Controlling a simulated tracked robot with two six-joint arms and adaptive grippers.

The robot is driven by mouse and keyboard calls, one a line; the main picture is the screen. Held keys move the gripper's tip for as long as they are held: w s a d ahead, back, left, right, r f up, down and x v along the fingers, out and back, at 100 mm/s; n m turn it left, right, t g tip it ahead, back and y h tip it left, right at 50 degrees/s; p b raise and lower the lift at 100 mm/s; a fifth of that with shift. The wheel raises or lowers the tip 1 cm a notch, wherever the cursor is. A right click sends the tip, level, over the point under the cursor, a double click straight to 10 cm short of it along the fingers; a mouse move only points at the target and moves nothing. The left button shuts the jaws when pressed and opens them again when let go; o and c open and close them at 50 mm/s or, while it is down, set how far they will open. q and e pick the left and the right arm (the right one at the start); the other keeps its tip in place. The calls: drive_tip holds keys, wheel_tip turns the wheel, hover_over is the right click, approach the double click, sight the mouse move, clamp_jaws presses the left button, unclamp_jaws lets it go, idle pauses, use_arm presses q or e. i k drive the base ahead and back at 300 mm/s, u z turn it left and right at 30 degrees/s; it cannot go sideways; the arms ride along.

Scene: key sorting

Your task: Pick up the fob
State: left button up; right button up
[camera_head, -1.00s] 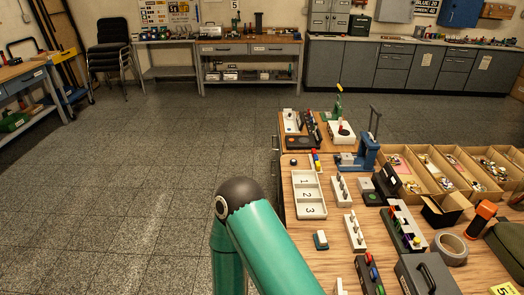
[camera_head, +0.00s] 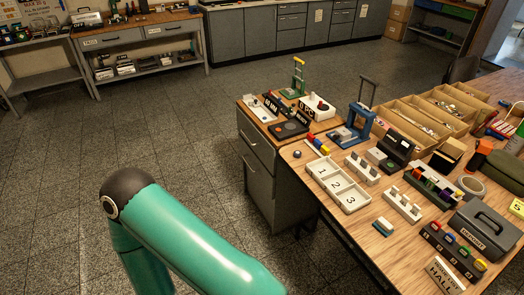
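I cannot tell for certain which object is the fob. A small dark round object (camera_head: 297,153) lies on the wooden table near its left edge. Several small red, yellow and blue pieces (camera_head: 318,146) lie beside it. A dark rack (camera_head: 452,250) at the front holds several coloured pieces. A white tray (camera_head: 340,186) has compartments numbered 1, 2 and 3. A green arm link of mine crosses the lower left. Neither gripper is in view.
A grey deposit box (camera_head: 484,230) and white peg racks (camera_head: 402,206) crowd the table. A blue press (camera_head: 353,128) and open cardboard bins (camera_head: 425,119) stand behind. A drawer cabinet (camera_head: 260,180) drops to the floor at the table's left. The floor (camera_head: 65,215) left of it is clear.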

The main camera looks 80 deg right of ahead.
sight(297, 153)
drive_tip(key=u, duration=0.2)
drive_tip(key=i, duration=0.45)
drive_tip(key=z, duration=3.1)
drive_tip(key=i, duration=0.9)
drive_tip(key=u, duration=0.25)
